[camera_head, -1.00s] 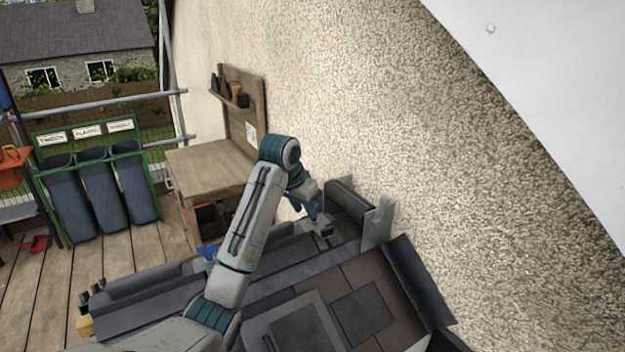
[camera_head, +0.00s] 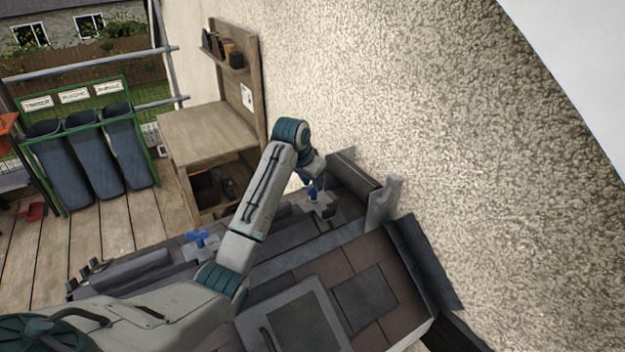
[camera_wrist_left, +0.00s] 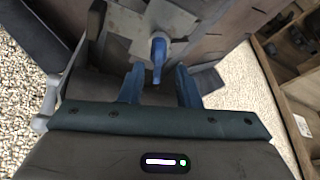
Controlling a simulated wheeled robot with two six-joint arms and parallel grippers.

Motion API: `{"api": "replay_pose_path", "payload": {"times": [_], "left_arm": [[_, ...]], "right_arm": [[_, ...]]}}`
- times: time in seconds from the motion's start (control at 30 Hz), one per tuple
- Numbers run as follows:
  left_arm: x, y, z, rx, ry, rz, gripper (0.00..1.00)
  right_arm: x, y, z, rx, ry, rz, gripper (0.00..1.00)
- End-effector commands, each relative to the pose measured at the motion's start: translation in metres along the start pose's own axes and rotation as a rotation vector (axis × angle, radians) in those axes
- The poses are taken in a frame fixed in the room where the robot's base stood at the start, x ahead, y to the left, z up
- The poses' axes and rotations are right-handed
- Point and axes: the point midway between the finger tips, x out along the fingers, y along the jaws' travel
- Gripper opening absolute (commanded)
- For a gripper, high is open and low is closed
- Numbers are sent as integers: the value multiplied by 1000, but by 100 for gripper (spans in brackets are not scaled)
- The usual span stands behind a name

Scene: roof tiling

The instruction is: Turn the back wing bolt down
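My left gripper (camera_head: 312,187) points down at the metal clamp plate (camera_head: 321,208) near the wall. In the left wrist view the two blue fingers of the left gripper (camera_wrist_left: 160,80) are spread apart. A blue wing bolt (camera_wrist_left: 158,52) shows between and just beyond them, with gaps on both sides. In the head view blue finger and bolt parts overlap there and are hard to tell apart. A second blue wing bolt (camera_head: 198,238) stands on another plate to the left. My right gripper is not in view.
Dark roof tiles and a framed grey window panel (camera_head: 300,325) lie in front. An upright metal flashing piece (camera_head: 384,203) stands right of the clamp. The rough wall (camera_head: 430,130) rises behind. A wooden workbench (camera_head: 208,135) and several bins (camera_head: 92,160) are at left.

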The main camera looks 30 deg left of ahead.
Motion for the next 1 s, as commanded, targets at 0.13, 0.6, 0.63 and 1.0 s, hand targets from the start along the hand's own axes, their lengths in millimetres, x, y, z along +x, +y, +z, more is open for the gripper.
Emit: {"api": "replay_pose_path", "payload": {"times": [0.13, 0.6, 0.63, 1.0], "left_arm": [[12, 1, 0, 0, -1, 0, 30], [17, 0, 0, 0, 0, -1, 2], [17, 0, 0, 0, 0, -1, 0], [16, -1, 0, 45, 0, 18, 0]], "right_arm": [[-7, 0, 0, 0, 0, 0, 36], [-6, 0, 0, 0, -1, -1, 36], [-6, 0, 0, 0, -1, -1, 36], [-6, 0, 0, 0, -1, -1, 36]]}}
